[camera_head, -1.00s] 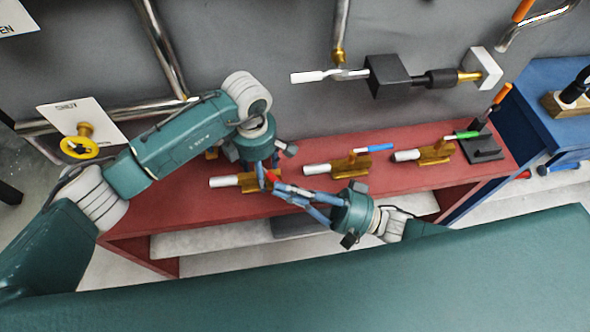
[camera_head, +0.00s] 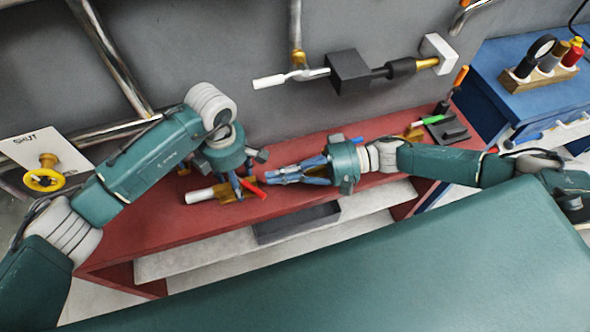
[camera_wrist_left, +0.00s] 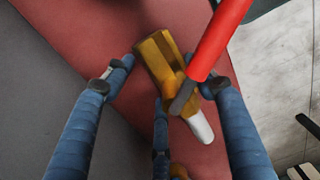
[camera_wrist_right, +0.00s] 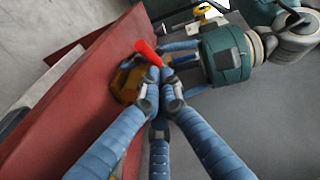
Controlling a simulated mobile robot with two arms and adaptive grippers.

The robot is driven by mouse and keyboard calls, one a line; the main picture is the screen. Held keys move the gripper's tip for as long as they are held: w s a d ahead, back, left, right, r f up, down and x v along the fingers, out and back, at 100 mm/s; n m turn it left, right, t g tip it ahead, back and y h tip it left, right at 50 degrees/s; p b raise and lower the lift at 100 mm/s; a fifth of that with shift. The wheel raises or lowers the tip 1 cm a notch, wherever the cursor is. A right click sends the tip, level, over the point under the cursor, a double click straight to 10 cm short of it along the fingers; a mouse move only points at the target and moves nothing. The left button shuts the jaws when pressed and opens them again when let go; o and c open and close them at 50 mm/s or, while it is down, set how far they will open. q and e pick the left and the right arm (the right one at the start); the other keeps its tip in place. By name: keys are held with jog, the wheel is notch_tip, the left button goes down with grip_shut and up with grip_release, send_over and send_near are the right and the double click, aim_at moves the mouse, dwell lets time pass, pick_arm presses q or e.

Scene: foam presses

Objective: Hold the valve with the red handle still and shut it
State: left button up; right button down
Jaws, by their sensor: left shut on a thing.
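The red-handled valve has a brass body (camera_wrist_left: 160,60) and a white pipe end (camera_head: 200,196), and sits on the red bench. Its red handle (camera_wrist_left: 218,40) sticks up and slants across the body; it also shows in the head view (camera_head: 252,188) and the right wrist view (camera_wrist_right: 148,52). My left gripper (camera_head: 236,190) reaches down from above, its fingers on either side of the brass body, shut on the valve. My right gripper (camera_head: 270,178) lies low, just right of the handle. Its fingertips (camera_wrist_right: 161,88) are close together with nothing seen between them, near the handle's tip.
A green-handled valve (camera_head: 433,119) stands farther right on the red bench (camera_head: 200,235), partly behind my right arm. A wall pipe with a white lever (camera_head: 275,81) and black block (camera_head: 350,72) is behind. A yellow wheel (camera_head: 43,180) is at left. A blue cabinet (camera_head: 530,95) stands right.

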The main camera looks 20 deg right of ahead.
aim_at(249, 186)
pick_arm(q)
jog(key=shift+f, duration=0.1)
pick_arm(e)
jog(key=shift+w+a+f, duration=0.1)
jog(key=shift+a, duration=0.75)
jog(key=shift+s+a+m+t, duration=0.2)
jog(key=shift+m+t, duration=0.2)
